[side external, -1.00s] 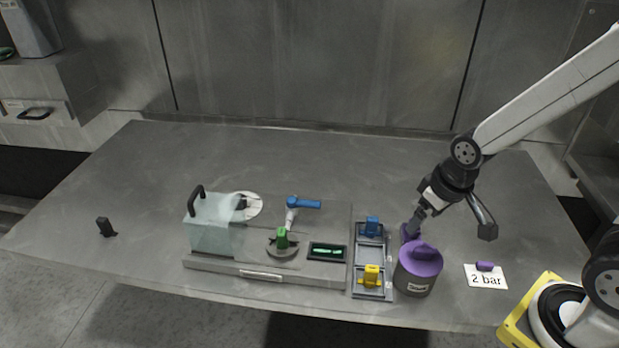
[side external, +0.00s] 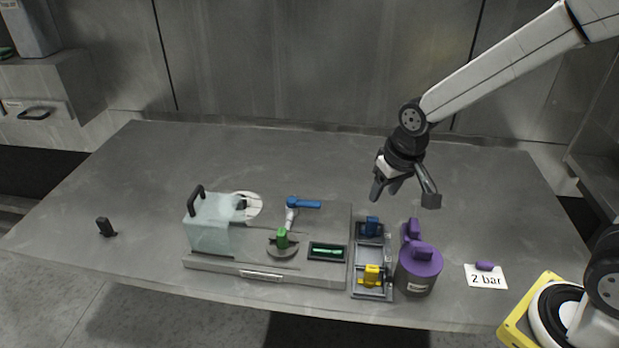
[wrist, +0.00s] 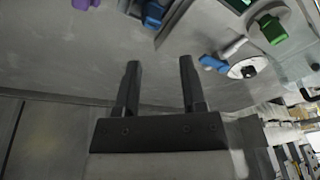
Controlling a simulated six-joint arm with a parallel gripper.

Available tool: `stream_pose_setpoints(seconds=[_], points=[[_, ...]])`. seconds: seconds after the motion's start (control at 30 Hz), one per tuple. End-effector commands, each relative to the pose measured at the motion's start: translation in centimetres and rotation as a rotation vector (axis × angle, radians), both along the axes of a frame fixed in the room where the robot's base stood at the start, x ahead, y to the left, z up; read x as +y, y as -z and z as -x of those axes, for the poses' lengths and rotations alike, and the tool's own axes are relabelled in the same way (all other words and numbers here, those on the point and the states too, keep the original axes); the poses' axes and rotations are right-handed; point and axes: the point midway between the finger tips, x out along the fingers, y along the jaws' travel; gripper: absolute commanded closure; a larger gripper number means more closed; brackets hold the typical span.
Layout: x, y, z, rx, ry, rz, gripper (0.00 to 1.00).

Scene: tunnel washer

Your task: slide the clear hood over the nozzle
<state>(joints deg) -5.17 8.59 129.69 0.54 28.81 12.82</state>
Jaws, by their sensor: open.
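The clear hood (side external: 209,226), a pale see-through box with a black handle on top, stands at the left end of the grey base plate (side external: 330,274). The nozzle appears to be the dark part on a white disc (side external: 252,213), just right of and behind the hood; the disc also shows in the wrist view (wrist: 243,69). The hood looks beside the nozzle, but whether it covers any of it I cannot tell. My gripper (side external: 386,190) is open and empty, raised behind the purple canister. Its two fingers show apart in the wrist view (wrist: 157,75).
On the plate are a blue-handled valve (side external: 303,204), a green knob (side external: 282,238) and a small display (side external: 327,252). Right of it are a tray with blue and yellow blocks (side external: 371,275), a purple-lidded canister (side external: 416,275) and a "2 bar" card (side external: 487,279). The rear table is clear.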

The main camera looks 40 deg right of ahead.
Motion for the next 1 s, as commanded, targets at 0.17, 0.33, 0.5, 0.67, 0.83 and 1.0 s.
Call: stream_pose_setpoints(seconds=[0.17, 0.33, 0.5, 0.67, 0.83, 1.0], points=[[2.9, -1.4, -4.6, 0.009, 0.076, -0.034, 0.47], [5.9, -2.7, -8.2, 0.021, 0.153, -0.064, 0.47], [9.2, -3.9, -11.4, 0.033, 0.228, -0.094, 0.47], [12.5, -5.0, -13.9, 0.047, 0.296, -0.122, 0.47], [16.2, -6.0, -15.9, 0.064, 0.371, -0.149, 0.47], [20.1, -7.0, -17.4, 0.084, 0.444, -0.174, 0.47]])
